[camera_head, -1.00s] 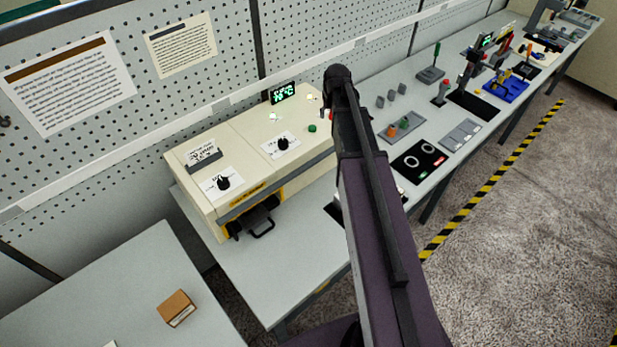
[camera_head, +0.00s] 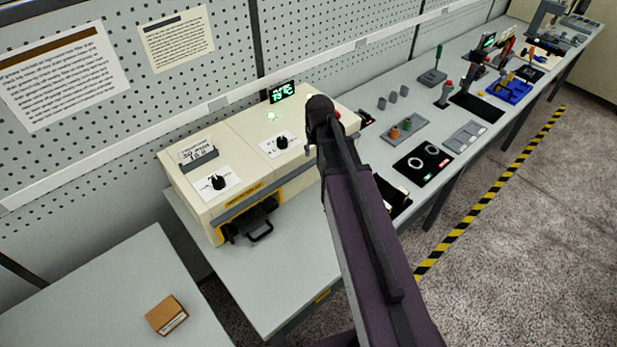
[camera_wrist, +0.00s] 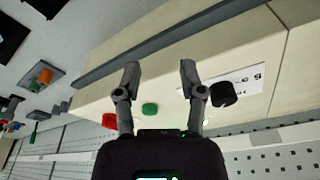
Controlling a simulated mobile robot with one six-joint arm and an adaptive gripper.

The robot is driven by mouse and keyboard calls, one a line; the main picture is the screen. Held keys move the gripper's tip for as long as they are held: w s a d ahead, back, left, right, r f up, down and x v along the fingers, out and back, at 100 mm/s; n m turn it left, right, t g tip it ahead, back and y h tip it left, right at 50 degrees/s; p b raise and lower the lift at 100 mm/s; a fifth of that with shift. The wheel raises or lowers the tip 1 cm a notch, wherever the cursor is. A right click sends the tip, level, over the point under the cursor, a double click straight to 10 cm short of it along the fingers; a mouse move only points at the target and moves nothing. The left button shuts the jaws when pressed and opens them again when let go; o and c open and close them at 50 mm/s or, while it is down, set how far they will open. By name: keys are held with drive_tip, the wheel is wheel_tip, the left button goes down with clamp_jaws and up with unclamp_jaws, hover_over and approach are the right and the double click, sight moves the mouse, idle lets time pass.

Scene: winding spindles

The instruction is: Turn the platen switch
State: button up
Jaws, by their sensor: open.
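Two black rotary knobs stand on white labelled plates on top of the cream machine (camera_head: 240,150). One knob (camera_head: 217,182) is at the left, the other knob (camera_head: 282,142) at the right. I cannot read which label names the platen. In the wrist view, one black knob (camera_wrist: 223,94) on its white plate lies just right of my gripper (camera_wrist: 159,70). My gripper is open, its two fingers apart with nothing between the tips. A green button (camera_wrist: 150,109) shows between the fingers, further back. In the head view my arm hides the gripper and the machine's right end.
A lit green display (camera_head: 281,92) stands at the machine's back edge. A red button (camera_wrist: 110,120) is beside the left finger. A pegboard wall (camera_head: 120,110) rises behind. Other devices fill the bench to the right. A small brown box (camera_head: 167,315) lies on the left table.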

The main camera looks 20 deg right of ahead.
drive_tip(key=s+a+f+g+b, duration=0.1)
drive_tip(key=s+a+f+b, duration=0.2)
drive_tip(key=s+f, duration=0.1)
drive_tip(key=shift+s+a+n, duration=0.3)
drive_tip(key=shift+s+a, duration=0.1)
drive_tip(key=shift+s, duration=0.2)
drive_tip(key=s+a+f+g+b, duration=0.1)
drive_tip(key=s+a+f+b, duration=0.3)
drive_tip(key=s, duration=0.4)
drive_tip(key=shift+a+f+n+b, duration=0.25)
drive_tip(key=shift+f+n+b, duration=0.05)
drive_tip(key=shift+f+b, duration=0.5)
drive_tip(key=shift+o, duration=0.4)
drive_tip(key=shift+a, duration=0.1)
